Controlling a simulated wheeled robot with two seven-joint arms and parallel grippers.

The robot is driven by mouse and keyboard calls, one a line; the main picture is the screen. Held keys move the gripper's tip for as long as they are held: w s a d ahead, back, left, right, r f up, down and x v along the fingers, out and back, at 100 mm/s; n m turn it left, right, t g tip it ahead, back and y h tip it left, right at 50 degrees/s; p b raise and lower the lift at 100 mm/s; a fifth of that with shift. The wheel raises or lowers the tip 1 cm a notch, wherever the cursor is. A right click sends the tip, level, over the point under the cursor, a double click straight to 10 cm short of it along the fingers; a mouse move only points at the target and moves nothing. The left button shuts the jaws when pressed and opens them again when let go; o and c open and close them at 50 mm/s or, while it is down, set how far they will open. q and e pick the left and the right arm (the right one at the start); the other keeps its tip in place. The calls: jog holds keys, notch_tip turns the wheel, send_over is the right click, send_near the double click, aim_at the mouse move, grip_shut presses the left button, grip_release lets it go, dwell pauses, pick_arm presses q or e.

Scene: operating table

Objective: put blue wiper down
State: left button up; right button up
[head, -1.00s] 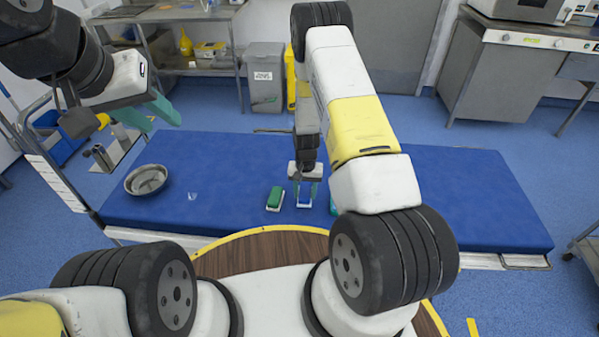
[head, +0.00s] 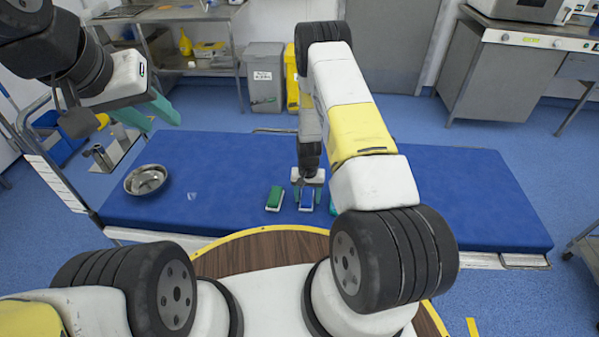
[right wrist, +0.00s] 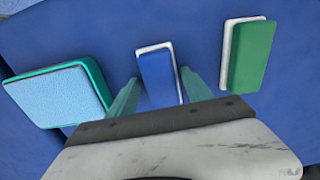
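The blue wiper (head: 306,199), a small block with a white layer, lies on the blue operating table (head: 430,190). It also shows in the right wrist view (right wrist: 158,76). My right gripper (head: 307,188) is just above the table with its teal fingers on either side of the wiper. In the right wrist view the fingers (right wrist: 160,77) stand apart, with narrow gaps beside the wiper, so the gripper looks open. My left gripper (head: 158,114) is raised at the upper left, its teal fingers apart and empty.
A green wiper (head: 274,198) with a white layer lies left of the blue one, and in the right wrist view (right wrist: 252,54) it is on the right. A teal-edged light blue sponge (right wrist: 60,95) lies on the other side. A metal bowl (head: 146,180) stands at the table's left.

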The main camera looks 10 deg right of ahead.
jog(key=shift+a, duration=0.1)
dwell(0.4)
notch_tip(320, 180, up, 12)
notch_tip(320, 180, up, 13)
jog(key=t, duration=0.1)
send_over(307, 196)
jog(key=a, duration=0.1)
jog(key=s+r+n+t+y, duration=0.15)
jog(key=s+r, duration=0.25)
jog(key=r, duration=1)
jog(key=s+r+n+t, duration=0.1)
jog(key=s+r+t, duration=0.1)
jog(key=s+r, duration=0.5)
jog(key=s+a+r+n+t, duration=0.1)
jog(key=s+r, duration=0.7)
jog(key=s, duration=0.5)
jog(key=shift+r+t+y, duration=0.15)
jog(key=shift+t+y, duration=0.2)
jog(key=shift+o, duration=0.2)
jog(key=shift+a, duration=0.1)
jog(key=shift+o, duration=0.3)
jog(key=shift+w, duration=0.1)
